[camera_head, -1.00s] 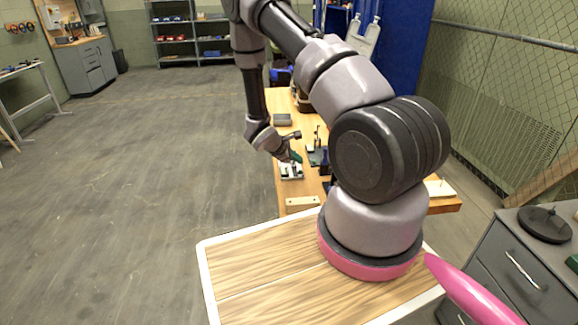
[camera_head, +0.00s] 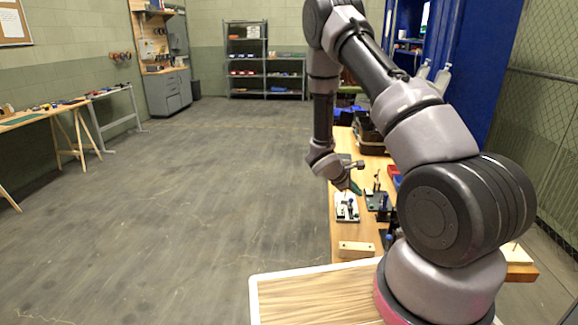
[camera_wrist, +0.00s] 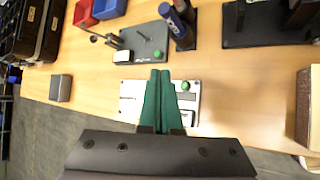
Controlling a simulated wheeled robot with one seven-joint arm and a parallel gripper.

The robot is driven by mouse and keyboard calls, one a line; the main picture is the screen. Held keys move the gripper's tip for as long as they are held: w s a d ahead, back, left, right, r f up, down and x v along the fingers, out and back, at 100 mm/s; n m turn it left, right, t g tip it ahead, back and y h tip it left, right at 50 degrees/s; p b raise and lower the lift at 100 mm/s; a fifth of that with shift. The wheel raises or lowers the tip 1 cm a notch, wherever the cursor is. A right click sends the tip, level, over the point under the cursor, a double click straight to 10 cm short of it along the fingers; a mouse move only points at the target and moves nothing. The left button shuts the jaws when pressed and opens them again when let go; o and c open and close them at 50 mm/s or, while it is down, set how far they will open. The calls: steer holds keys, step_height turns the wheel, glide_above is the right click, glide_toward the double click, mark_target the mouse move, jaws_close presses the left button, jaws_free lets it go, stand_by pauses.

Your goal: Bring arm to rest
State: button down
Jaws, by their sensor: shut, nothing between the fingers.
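My gripper (camera_head: 352,186) hangs over the long wooden workbench (camera_head: 342,232) in the head view, with my arm raised and bent above it. In the wrist view its two green fingers (camera_wrist: 157,98) lie together, shut and empty. Beyond and partly behind the fingers is a white fixture plate (camera_wrist: 130,90) with a green button. The plate also shows in the head view (camera_head: 346,212), just below my gripper. I cannot tell the exact gap between fingers and plate.
A dark plate with a post (camera_wrist: 143,44), red (camera_wrist: 84,12) and blue (camera_wrist: 108,8) bins and a grey block (camera_wrist: 60,88) sit on the bench. A wooden block (camera_head: 356,249) lies at its near end. Open floor (camera_head: 190,200) spreads to the left.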

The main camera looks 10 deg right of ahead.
steer(key=s+a+r+m+y, duration=0.1)
steer(key=s+r+m, duration=0.2)
steer(key=r, duration=0.6)
steer(key=s+r+m+g+y, duration=0.1)
steer(key=s+r+m, duration=0.25)
steer(key=r, duration=0.55)
steer(key=s+a+r+m+y, duration=0.15)
steer(key=r+m, duration=0.25)
steer(key=r, duration=0.4)
steer(key=s+a+r+m+t+y, duration=0.2)
steer(key=s+a+r, duration=0.4)
steer(key=s+r, duration=0.3)
steer(key=s+a+r+m+t+y, duration=0.3)
steer(key=s+a+r+m+y, duration=0.1)
steer(key=s+r, duration=0.5)
steer(key=shift+s+a+y, duration=0.4)
steer(key=shift+a+y, duration=0.15)
steer(key=shift+a, duration=0.35)
steer(key=shift+m, duration=0.25)
